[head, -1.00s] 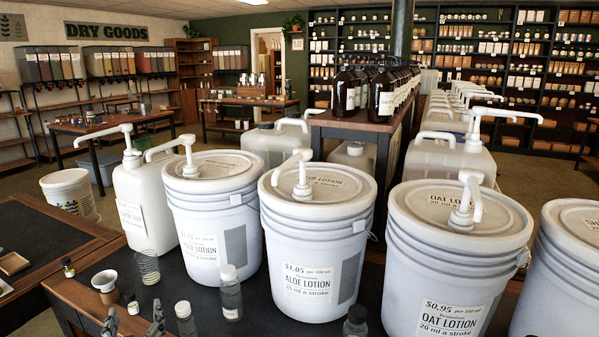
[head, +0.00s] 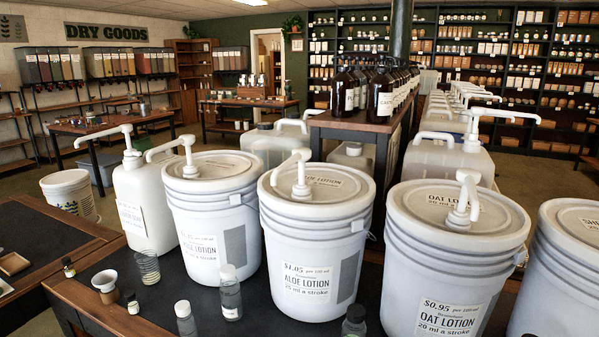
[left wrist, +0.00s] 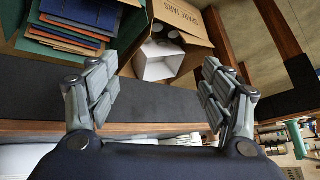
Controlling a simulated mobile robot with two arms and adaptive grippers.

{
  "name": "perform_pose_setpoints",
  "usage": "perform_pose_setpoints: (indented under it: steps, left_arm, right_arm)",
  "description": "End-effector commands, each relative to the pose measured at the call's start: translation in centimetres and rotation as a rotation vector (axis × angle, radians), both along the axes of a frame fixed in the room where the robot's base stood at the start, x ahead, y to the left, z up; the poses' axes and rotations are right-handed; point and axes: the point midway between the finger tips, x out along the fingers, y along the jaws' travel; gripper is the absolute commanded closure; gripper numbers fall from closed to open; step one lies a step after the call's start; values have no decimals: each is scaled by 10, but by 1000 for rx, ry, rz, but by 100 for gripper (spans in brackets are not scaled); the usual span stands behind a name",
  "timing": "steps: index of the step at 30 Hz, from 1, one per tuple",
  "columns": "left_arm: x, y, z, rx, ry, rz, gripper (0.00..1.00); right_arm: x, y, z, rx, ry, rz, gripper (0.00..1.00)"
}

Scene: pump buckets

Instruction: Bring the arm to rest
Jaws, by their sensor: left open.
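In the left wrist view, my left gripper (left wrist: 160,100) is open with nothing between its fingers. Beyond the fingers lie a dark surface strip and an open cardboard box (left wrist: 192,30) holding a white object (left wrist: 160,62). My left gripper is out of the head view, and no right gripper shows in either view. In the head view, white lotion pump buckets stand on the dark counter: the aloe bucket (head: 315,250) in the middle, the oat bucket (head: 455,265) to its right, and another lotion bucket (head: 210,215) to its left.
Folded coloured sheets (left wrist: 70,30) lie beside the cardboard box.

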Motion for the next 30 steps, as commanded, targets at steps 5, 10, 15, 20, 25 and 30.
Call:
perform_pose_setpoints:
  steps: [5,10,15,20,25,30]
  left_arm:
    - [-58,-37,-7,-56,178,-135,27]
    - [-107,-66,-5,-104,315,-265,27]
    - [-112,-73,-27,-116,359,-297,27]
    - [-105,-74,-58,-117,371,-296,27]
    - [-102,-75,-99,-118,389,-297,27]
    - [-105,-75,-160,-120,418,-298,27]
  right_arm:
    - [1,-2,0,-3,-2,1,60]
    - [4,-2,0,-2,-7,1,60]
    - [7,-2,2,-2,-11,1,60]
    - [7,-2,4,-2,-12,1,60]
    - [7,-1,6,-1,-11,1,60]
    - [7,1,10,1,-11,0,60]
